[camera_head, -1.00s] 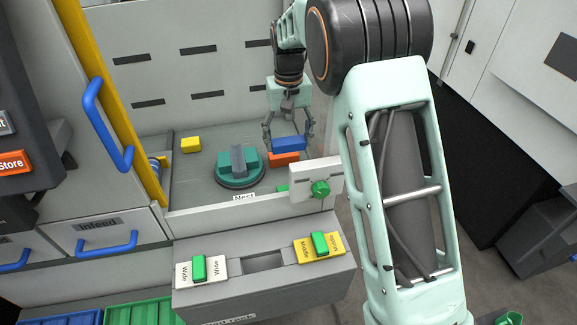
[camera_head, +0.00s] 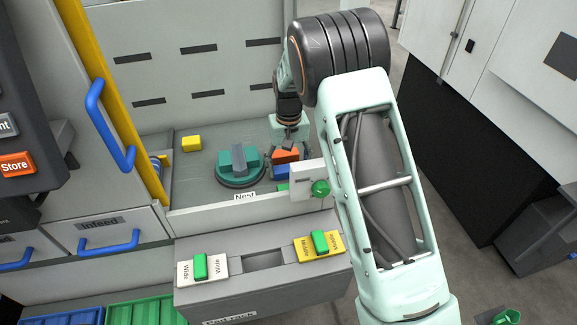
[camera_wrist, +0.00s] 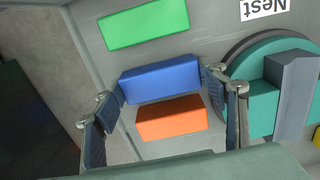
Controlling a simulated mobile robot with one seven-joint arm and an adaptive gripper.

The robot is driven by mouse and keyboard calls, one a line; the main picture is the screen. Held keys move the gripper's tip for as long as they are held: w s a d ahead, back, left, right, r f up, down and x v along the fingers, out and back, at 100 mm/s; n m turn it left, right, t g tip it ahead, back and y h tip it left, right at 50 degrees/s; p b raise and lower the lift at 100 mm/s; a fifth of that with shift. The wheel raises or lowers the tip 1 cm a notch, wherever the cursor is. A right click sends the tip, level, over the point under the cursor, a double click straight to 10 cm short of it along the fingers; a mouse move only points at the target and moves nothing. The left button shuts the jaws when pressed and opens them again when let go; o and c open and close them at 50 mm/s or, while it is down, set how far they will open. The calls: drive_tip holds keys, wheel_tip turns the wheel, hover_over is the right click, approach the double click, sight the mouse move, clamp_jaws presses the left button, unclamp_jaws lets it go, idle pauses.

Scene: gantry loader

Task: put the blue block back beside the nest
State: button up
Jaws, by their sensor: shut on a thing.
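The blue block (camera_head: 283,173) is low over the tray floor, to the right of the nest (camera_head: 240,168), between an orange block (camera_head: 286,156) and a green block. My gripper (camera_head: 284,167) is shut on it. In the wrist view the fingertips press the two ends of the blue block (camera_wrist: 160,82). The orange block (camera_wrist: 172,118) lies alongside it, and the green block (camera_wrist: 144,24) is on its other side, apart. I cannot tell whether the blue block touches the floor. The nest (camera_wrist: 252,107) is a round base with a teal and grey piece on it.
A yellow block (camera_head: 191,144) is at the back left of the tray. A white panel with a green knob (camera_head: 320,188) stands at the front right. The front wall (camera_head: 225,216) edges the tray. Pads sit on the rack (camera_head: 265,290) in front.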

sight(288, 167)
drive_tip(key=shift+f, duration=0.1)
drive_tip(key=o, duration=1)
wheel_tip(288, 167, up, 12)
drive_tip(key=shift+r, duration=0.2)
